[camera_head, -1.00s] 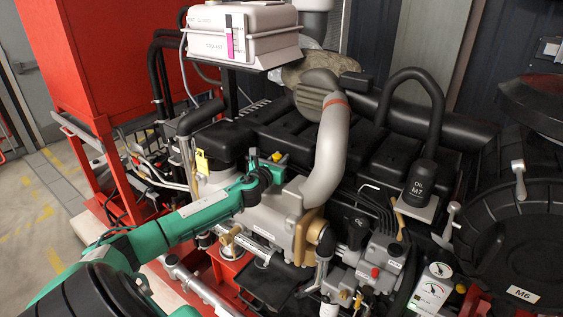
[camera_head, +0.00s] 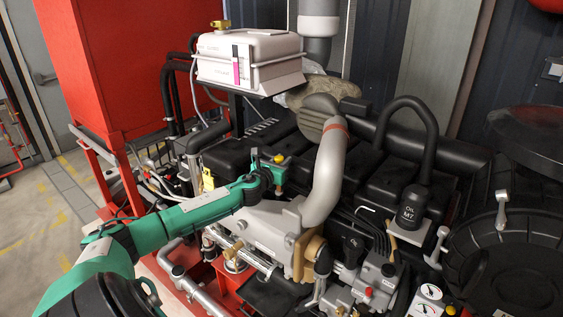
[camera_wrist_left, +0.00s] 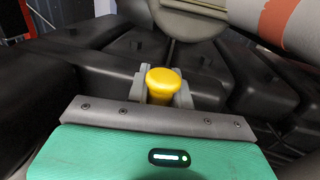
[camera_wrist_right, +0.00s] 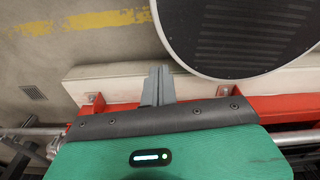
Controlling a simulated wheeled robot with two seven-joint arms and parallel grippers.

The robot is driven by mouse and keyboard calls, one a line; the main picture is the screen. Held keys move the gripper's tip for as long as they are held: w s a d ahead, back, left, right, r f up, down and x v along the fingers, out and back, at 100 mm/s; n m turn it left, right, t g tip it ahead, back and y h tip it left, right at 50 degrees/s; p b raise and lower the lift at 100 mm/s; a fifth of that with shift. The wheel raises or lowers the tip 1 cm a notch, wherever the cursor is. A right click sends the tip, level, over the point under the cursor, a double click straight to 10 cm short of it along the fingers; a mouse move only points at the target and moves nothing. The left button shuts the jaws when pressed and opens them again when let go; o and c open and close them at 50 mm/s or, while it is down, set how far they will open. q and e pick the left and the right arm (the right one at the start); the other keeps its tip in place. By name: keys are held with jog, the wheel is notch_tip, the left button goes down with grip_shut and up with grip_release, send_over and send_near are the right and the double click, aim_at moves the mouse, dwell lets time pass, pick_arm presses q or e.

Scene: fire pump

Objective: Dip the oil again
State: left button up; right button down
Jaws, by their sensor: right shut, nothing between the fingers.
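My left gripper (camera_head: 277,167) is above the engine's black top, left of the grey elbow pipe (camera_head: 328,175). It is shut on a yellow-topped handle (camera_head: 279,158), which looks like the oil dipstick's. In the left wrist view the yellow top (camera_wrist_left: 163,82) stands between the grey fingers (camera_wrist_left: 163,92). Any rod below it is hidden by the gripper, so I cannot tell whether it is in a tube. My right gripper (camera_wrist_right: 157,86) shows only in its wrist view. Its fingers are together and empty, above a red and white frame edge.
A white tank (camera_head: 250,62) stands behind the left gripper. A black cap marked OIL (camera_head: 410,207) is at the right, and a yellow tag (camera_head: 208,181) hangs at the left. A dark round-ended part (camera_wrist_right: 235,35) lies close beyond the right fingers.

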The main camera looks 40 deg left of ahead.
pick_arm(q)
jog(key=o, duration=0.3)
jog(key=shift+w+a+r, duration=0.1)
jog(key=shift+a+r, duration=0.1)
jog(key=shift+r, duration=0.7)
jog(key=shift+o, duration=0.4)
jog(key=shift+d+f, duration=0.15)
jog(key=shift+d, duration=0.05)
jog(key=shift+s+f, duration=0.3)
jog(key=shift+s+b, duration=0.25)
jog(key=shift+b, duration=0.1)
jog(key=b+v, duration=0.3)
jog(key=v, duration=1)
jog(key=shift+d+r, duration=0.15)
jog(key=shift+r, duration=0.05)
pick_arm(e)
jog(key=f, duration=0.3)
jog(key=shift+d+f, duration=0.2)
jog(key=shift+f, duration=0.15)
pick_arm(q)
jog(key=shift+w, duration=0.1)
